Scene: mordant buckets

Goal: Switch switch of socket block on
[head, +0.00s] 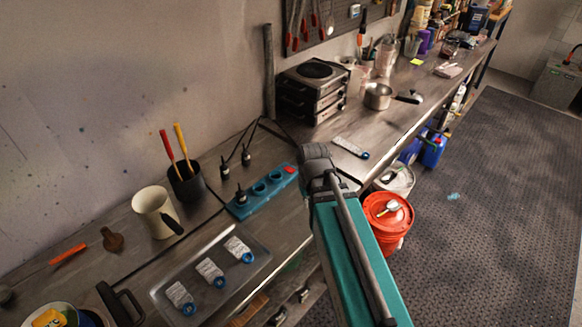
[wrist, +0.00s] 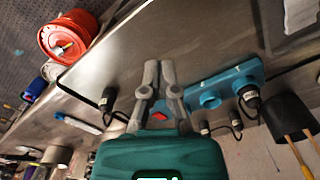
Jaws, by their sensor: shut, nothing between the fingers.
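The teal socket block (head: 262,191) lies on the workbench, with a black plug (head: 241,194) in its near-left end and round sockets along it. Its red switch (head: 290,169) is at the far-right end, close to my arm. In the wrist view the block (wrist: 232,78) runs to the upper right, and the red switch (wrist: 159,106) shows between my finger bases, partly hidden. My gripper (wrist: 159,68) is shut and empty, its grey fingertips past the switch in the picture. I cannot tell whether it touches the block or whether the switch is on. The head view hides the fingers.
Loose black plugs (head: 246,156) stand behind the block. A dark pot with two handles (head: 186,182), a cream jug (head: 155,212) and a metal tray (head: 162,290) are to the left. A hot plate (head: 314,90) stands behind; a red bucket (head: 388,222) is below the bench edge.

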